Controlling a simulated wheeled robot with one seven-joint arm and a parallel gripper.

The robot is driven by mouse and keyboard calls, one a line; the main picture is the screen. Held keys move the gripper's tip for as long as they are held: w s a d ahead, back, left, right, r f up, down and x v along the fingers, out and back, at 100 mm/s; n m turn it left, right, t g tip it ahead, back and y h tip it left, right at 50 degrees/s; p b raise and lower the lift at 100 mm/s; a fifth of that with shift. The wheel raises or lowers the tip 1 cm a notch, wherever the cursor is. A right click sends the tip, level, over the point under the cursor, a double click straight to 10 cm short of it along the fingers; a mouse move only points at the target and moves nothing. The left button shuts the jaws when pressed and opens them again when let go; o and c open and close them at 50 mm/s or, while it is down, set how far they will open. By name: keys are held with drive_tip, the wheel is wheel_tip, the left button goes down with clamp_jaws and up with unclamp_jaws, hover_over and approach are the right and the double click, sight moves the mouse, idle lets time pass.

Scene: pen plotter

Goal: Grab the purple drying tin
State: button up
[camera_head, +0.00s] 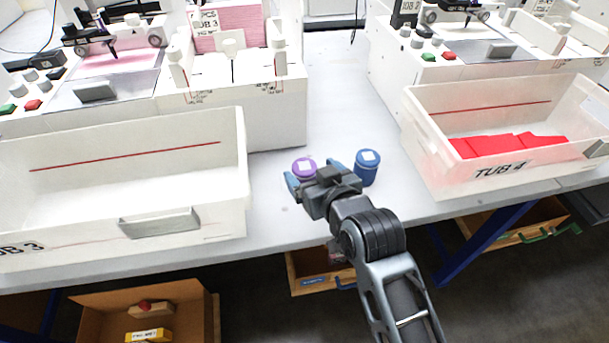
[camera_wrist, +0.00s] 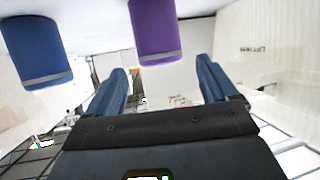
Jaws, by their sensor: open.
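The purple drying tin (camera_head: 304,167) stands on the grey table between two tubs, its lid with a pale label showing in the head view. My gripper (camera_head: 312,174) is open right at it, and its wrist parts hide the tin's lower body. In the wrist view, which looks upside down, the purple tin (camera_wrist: 155,32) hangs from the top edge, in line with the gap between the blue fingers of my gripper (camera_wrist: 162,70). The tin appears just beyond the fingertips; I cannot tell whether it is between them. Nothing is gripped.
A blue tin (camera_head: 367,168) stands close to the right of my gripper and shows at left in the wrist view (camera_wrist: 35,50). An empty white tub (camera_head: 190,190) is at left; TUB 4 (camera_head: 430,140) with red pieces is at right. Plotters stand behind. Table behind the tins is clear.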

sight(306, 167)
drive_tip(key=shift+x, duration=2.3)
drive_tip(key=shift+a, duration=0.1)
drive_tip(key=shift+c, duration=0.2)
drive_tip(key=c, duration=1.1)
